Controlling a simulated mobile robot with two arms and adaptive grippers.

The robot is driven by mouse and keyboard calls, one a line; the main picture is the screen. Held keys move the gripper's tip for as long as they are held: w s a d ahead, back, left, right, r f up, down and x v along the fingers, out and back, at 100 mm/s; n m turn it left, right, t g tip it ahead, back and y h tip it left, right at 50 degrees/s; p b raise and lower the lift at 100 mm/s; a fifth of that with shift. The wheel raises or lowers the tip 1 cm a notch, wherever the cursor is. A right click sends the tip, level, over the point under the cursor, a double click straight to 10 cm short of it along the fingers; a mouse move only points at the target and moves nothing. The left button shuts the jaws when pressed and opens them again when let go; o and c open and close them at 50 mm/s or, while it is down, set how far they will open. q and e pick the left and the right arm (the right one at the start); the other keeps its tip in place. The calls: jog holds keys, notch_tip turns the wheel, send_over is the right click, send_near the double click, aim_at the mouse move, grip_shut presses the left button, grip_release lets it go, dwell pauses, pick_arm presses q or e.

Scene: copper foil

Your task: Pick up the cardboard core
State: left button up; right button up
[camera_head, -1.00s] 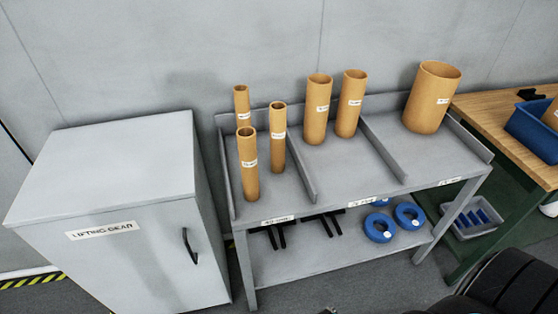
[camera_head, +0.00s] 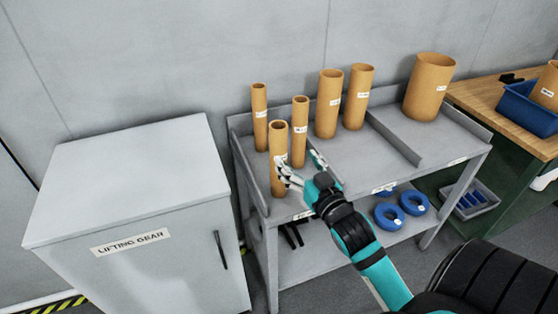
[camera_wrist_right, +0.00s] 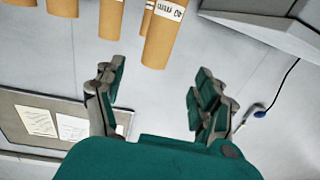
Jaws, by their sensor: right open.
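Several tan cardboard cores stand upright on the grey rack. Three thin ones are at the left: a front one (camera_head: 277,175), a back one (camera_head: 260,115) and a right one (camera_head: 299,130). My right gripper (camera_head: 303,168) is open and empty, its fingers spread just in front of the thin cores. Its left finger overlaps the front core in the head view; I cannot tell whether they touch. In the right wrist view, a labelled core (camera_wrist_right: 163,40) lies beyond the gap between the open fingertips (camera_wrist_right: 155,88). My left gripper is not in view.
The rack (camera_head: 350,168) has low dividers and also bears two medium cores and a wide core (camera_head: 428,90). Blue rings (camera_head: 389,216) lie on its lower shelf. A grey cabinet (camera_head: 130,180) stands left; a wooden bench (camera_head: 490,95) with a blue bin (camera_head: 530,118) stands right.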

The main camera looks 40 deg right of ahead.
aim_at(282, 139)
jog(key=w, duration=0.4)
jog(key=w+d+p, duration=0.1)
jog(key=w, duration=0.3)
jog(key=w+d+p, duration=0.1)
jog(key=w, duration=0.2)
jog(key=shift+w+d+p, duration=0.25)
jog(key=shift+w+p, duration=0.05)
jog(key=shift+p, duration=0.1)
jog(key=shift+w, duration=0.3)
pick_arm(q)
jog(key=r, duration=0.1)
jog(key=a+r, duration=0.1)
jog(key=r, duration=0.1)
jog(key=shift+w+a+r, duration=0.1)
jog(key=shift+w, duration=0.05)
pick_arm(e)
jog(key=shift+s, duration=0.1)
jog(key=shift+c, duration=0.2)
grip_shut()
